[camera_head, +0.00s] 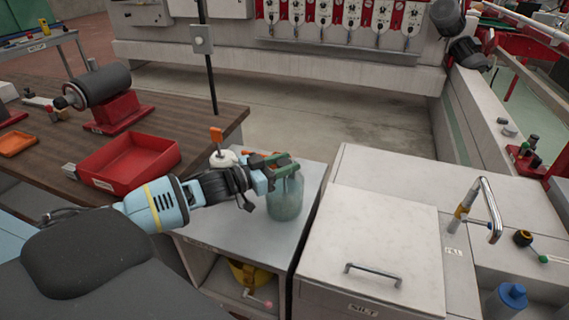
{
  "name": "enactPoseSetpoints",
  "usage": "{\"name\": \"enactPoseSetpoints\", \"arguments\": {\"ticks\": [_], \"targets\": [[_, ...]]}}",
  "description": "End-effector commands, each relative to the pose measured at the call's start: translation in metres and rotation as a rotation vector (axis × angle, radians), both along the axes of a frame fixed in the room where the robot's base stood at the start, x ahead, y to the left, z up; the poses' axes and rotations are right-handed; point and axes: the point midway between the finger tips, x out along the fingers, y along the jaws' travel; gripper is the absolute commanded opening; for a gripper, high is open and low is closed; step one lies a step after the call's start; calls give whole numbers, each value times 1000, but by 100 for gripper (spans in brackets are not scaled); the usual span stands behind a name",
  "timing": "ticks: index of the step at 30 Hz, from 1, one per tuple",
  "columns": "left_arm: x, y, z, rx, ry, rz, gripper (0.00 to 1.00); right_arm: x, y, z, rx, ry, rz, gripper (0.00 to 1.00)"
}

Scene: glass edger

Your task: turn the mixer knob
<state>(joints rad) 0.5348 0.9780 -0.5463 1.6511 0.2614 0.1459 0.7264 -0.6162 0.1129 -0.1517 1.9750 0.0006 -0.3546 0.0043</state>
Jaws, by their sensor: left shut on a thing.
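A translucent green jar-shaped vessel (285,203) stands upright on the grey top of a low cabinet (247,235) in the middle of the head view. My left gripper (280,168) comes in from the left and is shut at the vessel's green top (284,161). The fingers cover part of that top, so any knob there cannot be told clearly. My right gripper is not in view.
A wooden bench (190,128) with a red tray (123,164) lies to the left. A white lidded cabinet (375,235) stands close on the right, with a chrome tap (489,205) and a blue-capped bottle (508,297) beyond it. Open floor (310,108) lies behind.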

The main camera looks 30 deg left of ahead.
Motion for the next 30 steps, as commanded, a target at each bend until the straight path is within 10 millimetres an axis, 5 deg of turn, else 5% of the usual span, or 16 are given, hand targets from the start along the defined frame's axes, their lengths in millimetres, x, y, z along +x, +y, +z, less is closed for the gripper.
{"name": "enactPoseSetpoints", "arguments": {"ticks": [5,6,10,22,30], "targets": [[0,0,1,0,-1,2,15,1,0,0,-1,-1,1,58],[0,0,1,0,-1,2,40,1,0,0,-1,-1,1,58],[0,0,1,0,-1,1,56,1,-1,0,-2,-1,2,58],[-4,2,0,0,1,2,56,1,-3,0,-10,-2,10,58],[-30,15,-1,0,2,1,56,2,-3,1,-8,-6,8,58]]}}
